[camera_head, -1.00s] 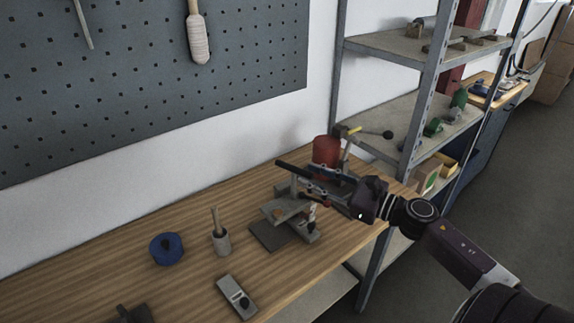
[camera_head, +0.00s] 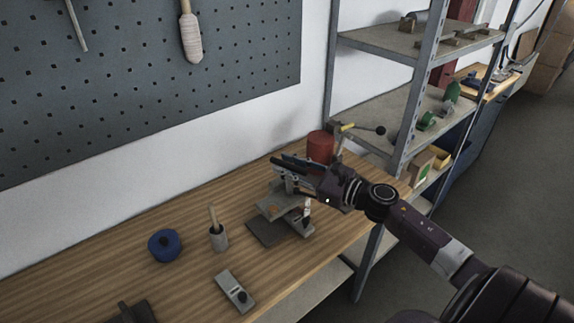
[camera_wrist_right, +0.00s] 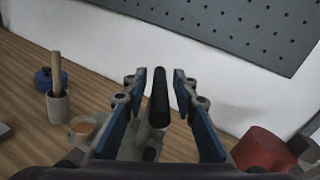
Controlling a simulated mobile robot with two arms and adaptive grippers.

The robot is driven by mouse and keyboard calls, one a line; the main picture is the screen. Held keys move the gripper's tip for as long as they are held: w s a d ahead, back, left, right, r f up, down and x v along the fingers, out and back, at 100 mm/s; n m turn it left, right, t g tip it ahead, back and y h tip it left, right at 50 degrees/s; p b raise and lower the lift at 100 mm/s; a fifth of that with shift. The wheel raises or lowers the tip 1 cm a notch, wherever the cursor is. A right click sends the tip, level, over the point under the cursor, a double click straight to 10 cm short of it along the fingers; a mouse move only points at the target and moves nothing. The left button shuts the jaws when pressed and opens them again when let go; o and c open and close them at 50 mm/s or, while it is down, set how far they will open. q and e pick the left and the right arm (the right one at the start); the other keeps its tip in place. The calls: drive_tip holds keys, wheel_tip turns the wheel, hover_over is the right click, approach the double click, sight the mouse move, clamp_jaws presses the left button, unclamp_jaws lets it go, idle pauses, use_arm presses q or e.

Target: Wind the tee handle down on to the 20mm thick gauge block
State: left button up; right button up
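A small grey clamp-like fixture (camera_head: 285,206) stands on a dark plate on the wooden bench. A black bar, which looks like the tee handle (camera_wrist_right: 160,97), sits at its top. My right gripper (camera_head: 282,162) is over the fixture. In the right wrist view the gripper (camera_wrist_right: 160,78) is open, with one blue-padded finger on each side of the bar and visible gaps. A round copper-coloured piece (camera_wrist_right: 84,129) shows on a grey part of the fixture. I cannot clearly make out the gauge block or its gap to the screw. My left gripper is not in view.
A red cylinder (camera_head: 320,147) stands close behind the fixture. A grey pot with a wooden stick (camera_head: 218,238), a blue round object (camera_head: 165,246) and a small plane-like tool (camera_head: 234,292) are on the bench. A metal shelf rack (camera_head: 395,125) rises at the right.

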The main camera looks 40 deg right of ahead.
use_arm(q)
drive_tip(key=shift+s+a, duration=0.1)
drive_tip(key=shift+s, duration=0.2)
use_arm(e)
clamp_jaws()
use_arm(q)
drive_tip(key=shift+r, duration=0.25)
use_arm(e)
drive_tip(key=shift+r+m+h, duration=0.1)
drive_tip(key=shift+m+h, duration=0.2)
